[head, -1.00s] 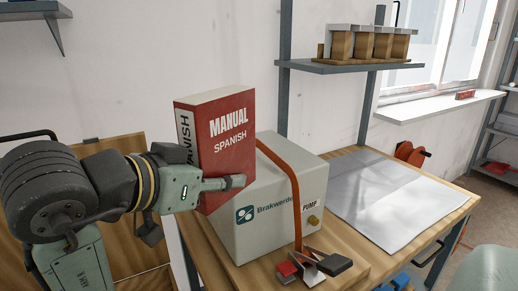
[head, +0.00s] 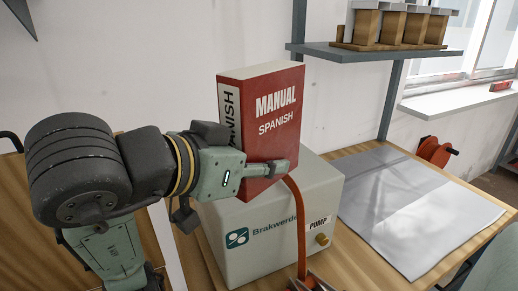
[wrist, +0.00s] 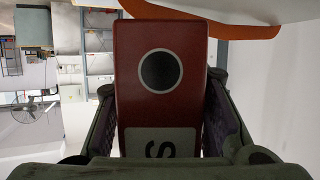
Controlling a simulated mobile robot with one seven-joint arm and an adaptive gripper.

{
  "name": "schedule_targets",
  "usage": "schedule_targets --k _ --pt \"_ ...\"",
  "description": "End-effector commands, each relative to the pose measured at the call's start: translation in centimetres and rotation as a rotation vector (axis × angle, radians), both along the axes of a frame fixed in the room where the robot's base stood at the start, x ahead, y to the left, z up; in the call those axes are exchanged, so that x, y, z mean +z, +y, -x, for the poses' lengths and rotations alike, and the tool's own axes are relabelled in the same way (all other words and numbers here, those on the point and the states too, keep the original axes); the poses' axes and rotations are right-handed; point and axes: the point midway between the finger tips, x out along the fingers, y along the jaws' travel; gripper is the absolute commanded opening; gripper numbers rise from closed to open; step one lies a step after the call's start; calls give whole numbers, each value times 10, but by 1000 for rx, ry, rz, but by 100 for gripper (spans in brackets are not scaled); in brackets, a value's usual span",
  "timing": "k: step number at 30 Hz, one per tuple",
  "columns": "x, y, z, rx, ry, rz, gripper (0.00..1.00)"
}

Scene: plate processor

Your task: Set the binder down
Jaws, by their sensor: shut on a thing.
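The red binder (head: 262,120), labelled "MANUAL SPANISH", stands upright in my gripper (head: 272,168). My gripper is shut on its lower part, with a finger across the front cover. In the wrist view the binder's red spine (wrist: 160,95), with a dark round hole and part of a white label, sits between both fingers. The binder overlaps the upper left of the white pump box (head: 285,225) in the head view.
An orange strap (head: 299,225) runs over the pump box. The wooden table (head: 350,262) holds a grey-white sheet (head: 415,210) with clear room on it. A wall shelf (head: 375,53) with several wooden blocks is behind at upper right. An orange reel (head: 434,151) is beyond the table.

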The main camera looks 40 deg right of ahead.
Motion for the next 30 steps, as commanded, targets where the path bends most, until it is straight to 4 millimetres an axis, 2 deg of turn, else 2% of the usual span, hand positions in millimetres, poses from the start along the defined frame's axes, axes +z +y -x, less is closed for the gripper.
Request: schedule_targets --k 12,16,23,30 --pt "-7 -63 -88 0 8 -2 0" --pt "-10 -79 -109 -1 6 -1 0" --pt "-17 -88 -122 -1 1 0 0" --pt "-43 -88 -121 -1 4 0 0"
